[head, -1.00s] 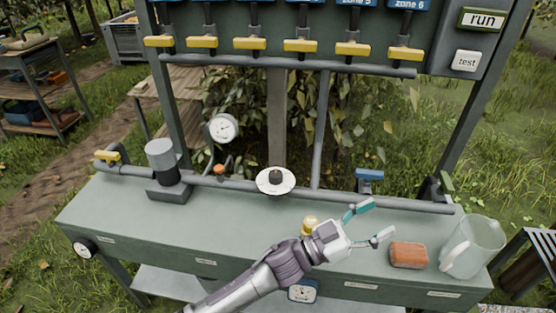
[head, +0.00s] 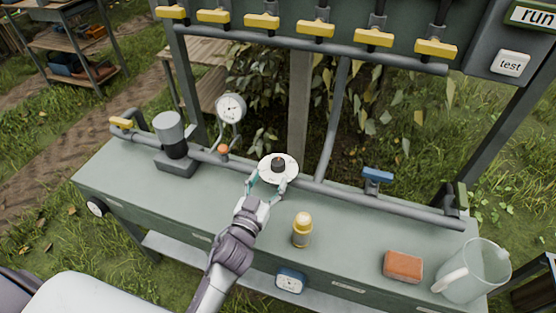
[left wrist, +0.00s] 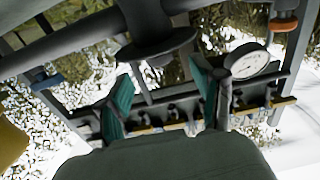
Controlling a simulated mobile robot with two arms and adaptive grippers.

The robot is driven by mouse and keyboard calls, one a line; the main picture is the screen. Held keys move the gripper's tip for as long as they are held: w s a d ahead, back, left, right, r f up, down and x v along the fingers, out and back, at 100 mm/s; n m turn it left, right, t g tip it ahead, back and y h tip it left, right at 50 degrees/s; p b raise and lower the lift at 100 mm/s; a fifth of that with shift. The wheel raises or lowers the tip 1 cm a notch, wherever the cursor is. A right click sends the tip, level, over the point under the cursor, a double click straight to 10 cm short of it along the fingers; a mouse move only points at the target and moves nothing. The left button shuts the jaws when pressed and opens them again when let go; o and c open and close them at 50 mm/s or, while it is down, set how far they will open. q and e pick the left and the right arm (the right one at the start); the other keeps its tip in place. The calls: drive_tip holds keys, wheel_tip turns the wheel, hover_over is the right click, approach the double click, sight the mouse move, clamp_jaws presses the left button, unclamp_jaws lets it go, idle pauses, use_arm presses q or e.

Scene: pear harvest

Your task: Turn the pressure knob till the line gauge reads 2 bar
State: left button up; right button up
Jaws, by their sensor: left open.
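The pressure knob (head: 278,165) is a small black knob on a white round dial plate (head: 263,166), set on the grey pipe along the back of the bench. The line gauge (head: 231,108) is a round white dial on a bent pipe left of it; its reading is too small to tell. It also shows in the left wrist view (left wrist: 250,65). My left gripper (head: 267,186) is open, its teal fingers at the front edge of the plate; I cannot tell whether they touch it. In the left wrist view my left gripper (left wrist: 160,96) has nothing between its fingers. My right gripper is not in view.
A yellow-capped bottle (head: 302,230), an orange sponge (head: 403,266) and a clear jug (head: 478,272) stand on the bench (head: 215,205). A grey cylinder (head: 171,135) stands left. A blue valve handle (head: 377,175) is on the pipe. Yellow valves (head: 316,29) hang above.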

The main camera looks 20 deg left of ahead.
sight(275, 168)
use_arm(q)
drive_tip(key=w, duration=0.6)
drive_tip(key=shift+d, duration=0.2)
drive_tip(key=shift+w, duration=0.55)
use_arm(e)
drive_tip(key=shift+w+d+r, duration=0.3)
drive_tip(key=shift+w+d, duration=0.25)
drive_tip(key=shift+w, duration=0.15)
